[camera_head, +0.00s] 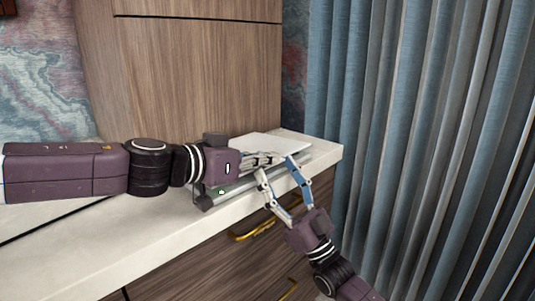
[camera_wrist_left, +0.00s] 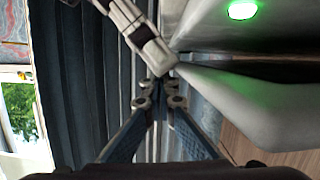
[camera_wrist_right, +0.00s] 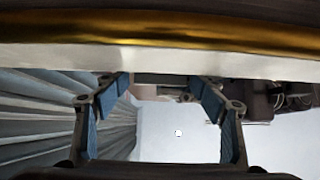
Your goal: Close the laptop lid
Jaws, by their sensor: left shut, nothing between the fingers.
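The laptop is on the pale countertop, partly covered by my grippers. Its pale lid (camera_head: 272,143) lies low in the head view, its exact angle unclear; a grey edge shows below it. In the right wrist view, a pale flat panel with a small white mark, likely the lid (camera_wrist_right: 178,148), lies beyond the fingers. My left gripper (camera_head: 274,160) reaches across the laptop from the left; its fingers meet in the left wrist view (camera_wrist_left: 160,92). My right gripper (camera_head: 277,165) comes from the front, fingers spread at the laptop's front side; they also show spread in the right wrist view (camera_wrist_right: 160,85). Contact is unclear.
The countertop (camera_head: 105,228) has free room at the left front. Drawers with gold handles (camera_head: 252,231) are below its front edge. A wooden panel (camera_head: 200,75) stands behind, and blue-grey curtains (camera_head: 410,130) hang at the right. A small green light (camera_wrist_left: 243,10) glows on a grey surface.

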